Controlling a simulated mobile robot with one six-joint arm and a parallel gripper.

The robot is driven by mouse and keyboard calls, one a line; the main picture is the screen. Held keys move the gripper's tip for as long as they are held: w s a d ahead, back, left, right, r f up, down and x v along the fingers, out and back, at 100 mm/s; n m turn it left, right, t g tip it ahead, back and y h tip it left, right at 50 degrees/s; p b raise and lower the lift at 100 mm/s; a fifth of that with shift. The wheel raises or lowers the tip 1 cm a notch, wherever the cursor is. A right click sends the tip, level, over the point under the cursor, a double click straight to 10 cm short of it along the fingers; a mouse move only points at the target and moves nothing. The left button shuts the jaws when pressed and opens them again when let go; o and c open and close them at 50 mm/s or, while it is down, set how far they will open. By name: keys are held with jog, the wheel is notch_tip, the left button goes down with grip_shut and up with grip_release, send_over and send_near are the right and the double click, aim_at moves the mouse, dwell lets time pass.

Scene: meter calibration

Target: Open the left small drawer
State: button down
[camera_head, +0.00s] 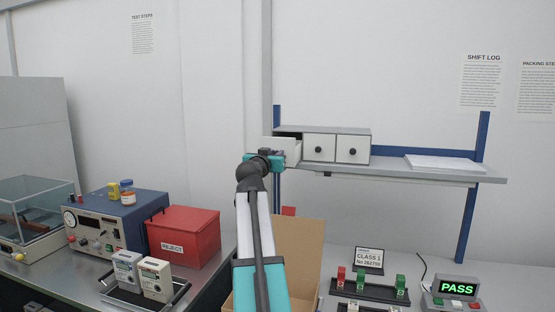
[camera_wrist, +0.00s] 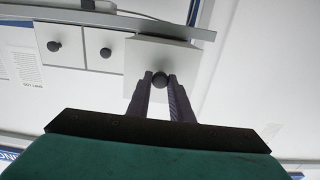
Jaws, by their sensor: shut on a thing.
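The small drawer unit (camera_head: 350,131) stands on a raised shelf and has three white fronts with dark round knobs. The left small drawer (camera_head: 293,151) is pulled out toward me, with a dark opening behind it. In the wrist view its front (camera_wrist: 150,52) stands out from the other two fronts. My gripper (camera_head: 268,156) is at the drawer front in the head view and partly hides it. In the wrist view my gripper (camera_wrist: 160,85) has its two fingers shut around the drawer's dark knob (camera_wrist: 160,79). The middle drawer (camera_head: 319,148) and right drawer (camera_head: 353,150) are shut.
The shelf (camera_head: 440,174) holds a paper stack (camera_head: 445,163) at right, between blue posts. Below are an open cardboard box (camera_head: 308,250), a red reject bin (camera_head: 183,237), meters on a tray and a PASS display (camera_head: 457,288). Air in front of the shelf is free.

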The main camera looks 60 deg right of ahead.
jog(key=shift+s+a, duration=0.15)
jog(key=shift+a, duration=0.05)
jog(key=c, duration=1.6)
grip_release()
jog(key=shift+a, duration=0.15)
jog(key=b+v, duration=0.3)
jog(key=v, duration=1)
jog(key=shift+s+a, duration=0.1)
jog(key=shift+a, duration=0.15)
